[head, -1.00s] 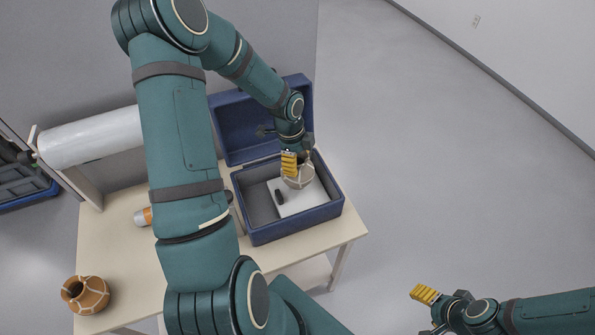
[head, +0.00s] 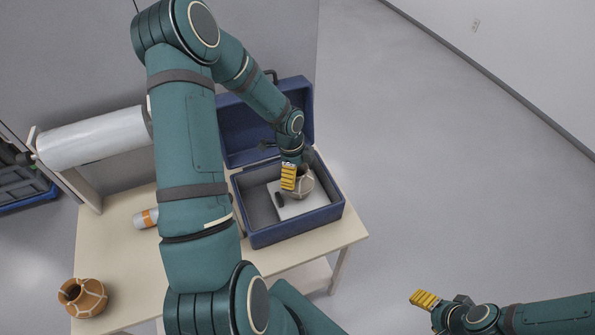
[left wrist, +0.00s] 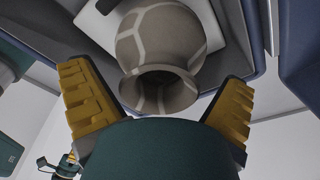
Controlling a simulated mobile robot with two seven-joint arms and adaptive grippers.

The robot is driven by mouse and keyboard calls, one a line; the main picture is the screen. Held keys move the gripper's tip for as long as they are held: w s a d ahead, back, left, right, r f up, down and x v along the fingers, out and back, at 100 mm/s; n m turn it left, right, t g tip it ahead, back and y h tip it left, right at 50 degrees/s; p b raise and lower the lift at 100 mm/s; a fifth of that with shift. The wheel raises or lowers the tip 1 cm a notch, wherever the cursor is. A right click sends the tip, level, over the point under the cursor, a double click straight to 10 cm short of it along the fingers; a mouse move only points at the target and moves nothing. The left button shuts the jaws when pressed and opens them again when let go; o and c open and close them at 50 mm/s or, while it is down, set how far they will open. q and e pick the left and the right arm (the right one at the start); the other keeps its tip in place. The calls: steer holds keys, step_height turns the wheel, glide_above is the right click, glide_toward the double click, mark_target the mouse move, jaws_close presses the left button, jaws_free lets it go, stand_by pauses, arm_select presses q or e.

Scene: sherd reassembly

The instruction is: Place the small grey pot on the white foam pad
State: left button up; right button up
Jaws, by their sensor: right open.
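The small grey pot (head: 304,185), grey-brown with pale seam lines, is at the white foam pad (head: 312,200) inside the blue case. It looks upright on the pad, though its base contact is hidden. My left gripper (head: 290,180) is above the pot, with one yellow finger in front of it. In the left wrist view the pot (left wrist: 160,55) shows its mouth toward me, and the left gripper's fingers (left wrist: 160,95) stand wide apart on either side, with gaps to it. My right gripper (head: 432,302) is open and empty, far from the case at the lower right.
The blue case (head: 290,236) has raised walls and an open lid behind. An orange-brown jar (head: 83,297), an orange-and-white bottle (head: 146,218) and a white roll (head: 92,138) are at the left.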

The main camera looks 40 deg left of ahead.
arm_select(q)
steer(key=shift+r, duration=0.15)
steer(key=shift+r, duration=0.3)
step_height(320, 180, up, 11)
steer(key=a+p, duration=0.2)
steer(key=d+f+n, duration=0.2)
steer(key=d, duration=0.3)
steer(key=d+f+n+h, duration=0.1)
steer(key=d+f+n, duration=0.1)
steer(key=d, duration=0.3)
steer(key=d+f+n+t+h, duration=0.1)
steer(key=d+f, duration=0.3)
steer(key=d, duration=0.1)
steer(key=shift+w+d+n, duration=0.15)
steer(key=shift+d+n, duration=0.2)
steer(key=shift+n, duration=0.05)
steer(key=s+d+f+n, duration=0.3)
steer(key=s+d+n, duration=0.1)
steer(key=d+n, duration=0.1)
steer(key=s+d+f+n, duration=0.4)
steer(key=d+n, duration=0.1)
steer(key=d, duration=0.3)
steer(key=shift+d+n+t, duration=0.15)
steer(key=shift+n+t, duration=0.15)
steer(key=shift+s+f, duration=0.1)
steer(key=shift+f, duration=0.05)
